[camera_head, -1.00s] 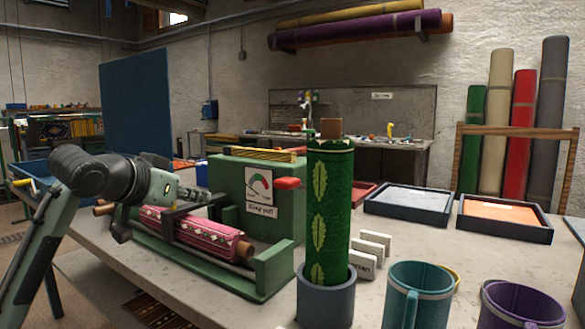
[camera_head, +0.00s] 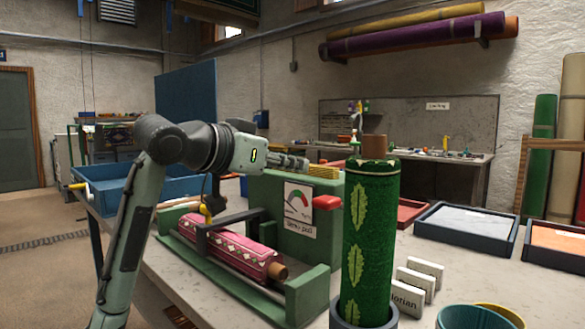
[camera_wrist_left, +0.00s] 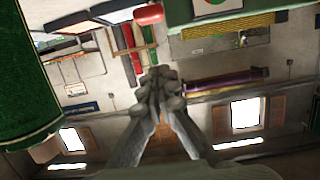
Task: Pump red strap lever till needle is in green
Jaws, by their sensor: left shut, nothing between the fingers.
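The green machine (camera_head: 262,222) holds a pink patterned roll (camera_head: 230,247) and has a white gauge plate (camera_head: 298,203) with a red and green arc. The needle is too small to read. The red strap lever (camera_head: 326,202) sticks out at the plate's right; it also shows at the top of the left wrist view (camera_wrist_left: 149,14). My left gripper (camera_head: 300,163) is shut and empty, above the green box, up and left of the lever and apart from it. It also shows in the left wrist view (camera_wrist_left: 160,85). My right gripper is not visible.
A green leaf-patterned roll (camera_head: 370,235) stands upright in a grey holder, close right of the lever. White name cards (camera_head: 418,280), a teal cup (camera_head: 480,317) and dark trays (camera_head: 466,232) lie further right. A blue tray (camera_head: 125,190) is at the left.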

